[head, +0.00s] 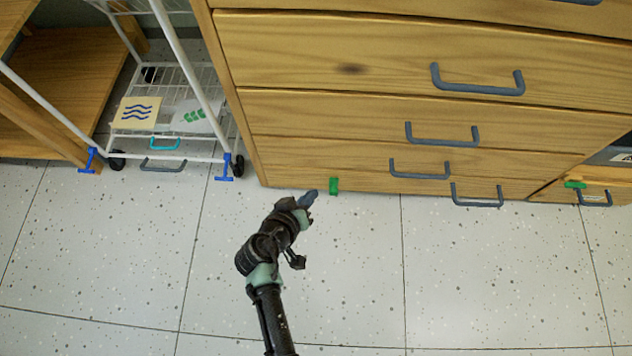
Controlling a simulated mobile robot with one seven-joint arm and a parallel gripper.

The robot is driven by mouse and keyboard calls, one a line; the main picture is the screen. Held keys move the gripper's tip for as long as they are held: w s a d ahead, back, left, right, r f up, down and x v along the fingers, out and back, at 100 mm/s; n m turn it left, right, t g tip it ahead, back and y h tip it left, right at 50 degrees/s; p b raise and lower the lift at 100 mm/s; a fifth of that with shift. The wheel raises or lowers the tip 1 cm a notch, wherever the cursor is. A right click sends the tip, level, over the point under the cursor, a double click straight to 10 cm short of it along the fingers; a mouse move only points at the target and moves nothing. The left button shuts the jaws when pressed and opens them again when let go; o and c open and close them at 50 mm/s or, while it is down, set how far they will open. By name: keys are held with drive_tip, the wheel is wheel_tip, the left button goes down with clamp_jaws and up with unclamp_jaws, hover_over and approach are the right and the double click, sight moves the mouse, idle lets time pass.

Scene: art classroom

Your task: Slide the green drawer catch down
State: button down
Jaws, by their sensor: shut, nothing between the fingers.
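A small green catch (334,186) sits at the lower edge of the wooden drawer front (300,160), left of the bottom drawers' handles. A second green piece (575,184) shows on a lower drawer at the far right, near a grey handle. My gripper (312,194) is shut and empty. In the picture it lies just left of the first green catch, with a small gap between them. How far it is from the drawer front in depth I cannot tell.
Several grey bar handles (442,135) stick out from the drawers. A white wire trolley (180,90) with blue-braked wheels stands at the left, beside a wooden shelf (70,75). The speckled floor (480,270) in front is clear.

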drive_tip(key=p+v, duration=0.1)
drive_tip(key=v, duration=0.2)
drive_tip(key=shift+s+r, duration=0.1)
drive_tip(key=shift+s, duration=0.05)
drive_tip(key=shift+a, duration=0.1)
idle(0.4)
